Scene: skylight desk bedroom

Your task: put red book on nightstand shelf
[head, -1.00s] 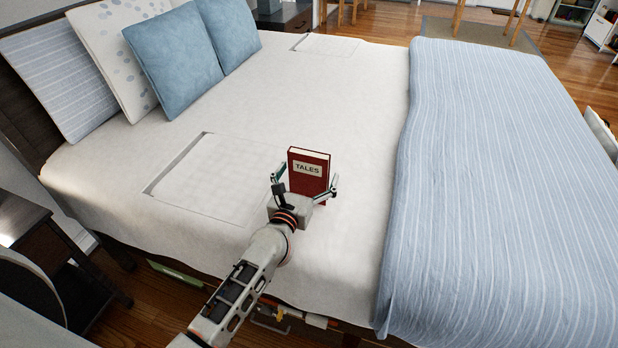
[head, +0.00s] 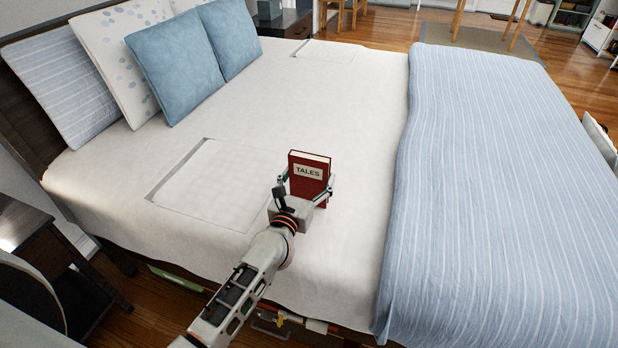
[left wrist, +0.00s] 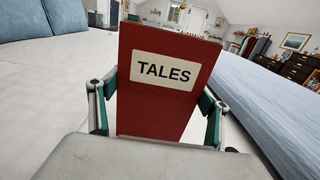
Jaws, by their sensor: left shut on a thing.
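The red book (head: 309,172), with a pale label reading TALES, stands upright on or just above the white bed sheet. My left gripper (head: 305,186) is shut on it, with one finger at each side edge. In the left wrist view the book (left wrist: 163,85) fills the middle, between the green-padded fingers of my left gripper (left wrist: 159,112). The book's lower edge is hidden behind the gripper. A dark nightstand (head: 40,250) with an open shelf space stands at the lower left, beside the bed. My right gripper is not in view.
The bed (head: 340,90) fills the middle, with blue pillows (head: 185,65) at the upper left and a striped blue blanket (head: 490,170) at right. A dark round-edged thing (head: 25,305) is at the lower left. A second nightstand (head: 285,24) is at the far side.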

